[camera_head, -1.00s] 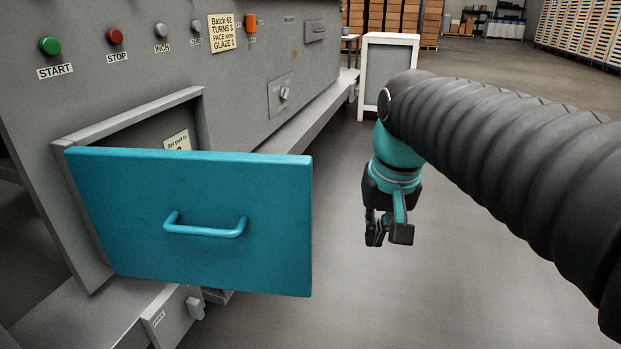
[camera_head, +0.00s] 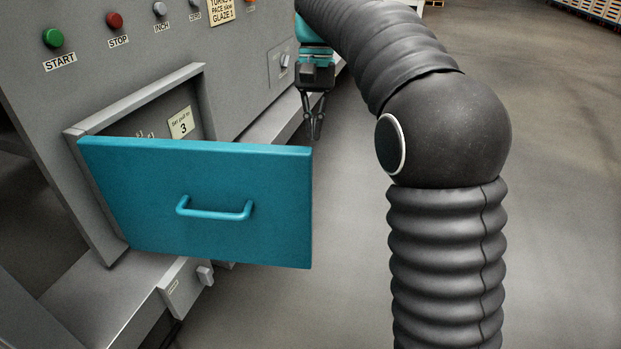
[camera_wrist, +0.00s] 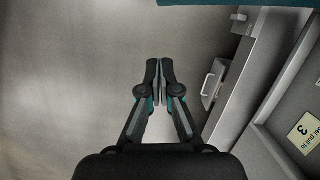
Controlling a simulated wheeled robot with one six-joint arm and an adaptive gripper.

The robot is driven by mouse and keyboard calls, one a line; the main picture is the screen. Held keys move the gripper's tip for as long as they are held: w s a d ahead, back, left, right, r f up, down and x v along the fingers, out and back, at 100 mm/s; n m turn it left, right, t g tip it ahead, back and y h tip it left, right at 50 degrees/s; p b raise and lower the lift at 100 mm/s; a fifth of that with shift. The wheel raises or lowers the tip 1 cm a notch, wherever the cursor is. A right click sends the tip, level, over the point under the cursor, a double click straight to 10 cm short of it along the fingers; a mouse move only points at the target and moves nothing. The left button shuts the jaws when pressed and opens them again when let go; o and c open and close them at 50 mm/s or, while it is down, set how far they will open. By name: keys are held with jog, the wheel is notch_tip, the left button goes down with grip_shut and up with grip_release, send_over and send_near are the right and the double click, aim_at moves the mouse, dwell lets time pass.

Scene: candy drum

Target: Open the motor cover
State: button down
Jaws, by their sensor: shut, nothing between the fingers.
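The teal motor cover (camera_head: 195,175) stands swung out from its opening in the grey machine panel, with a teal bar handle (camera_head: 215,212) on its front face. Its edge also shows at the top of the wrist view (camera_wrist: 235,2). Behind it the recess is partly visible, with a small label reading "Set pull to 3" (camera_head: 181,122). My gripper (camera_head: 315,136) is shut and empty, pointing down just beyond the cover's free right edge, apart from it. The wrist view shows the fingertips together (camera_wrist: 160,62) over the floor. The lower part of the recess is hidden by the cover.
The panel above carries a green START button (camera_head: 53,38), a red STOP button (camera_head: 114,20) and a yellow note (camera_head: 221,12). A switch box (camera_head: 187,288) sits below the cover. A grey ledge (camera_head: 95,298) runs along the machine's base. Open floor (camera_head: 350,240) lies to the right.

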aim_at(311, 182)
jog(key=s+f, duration=0.2)
jog(key=f, duration=0.1)
jog(key=s+f+b, duration=0.1)
jog(key=s+f, duration=0.1)
jog(key=f, duration=0.1)
jog(key=s+a+f+b, duration=0.1)
jog(key=s+f, duration=0.1)
jog(key=shift+s+f, duration=0.15)
jog(key=shift+f, duration=0.25)
jog(key=shift+d, duration=0.1)
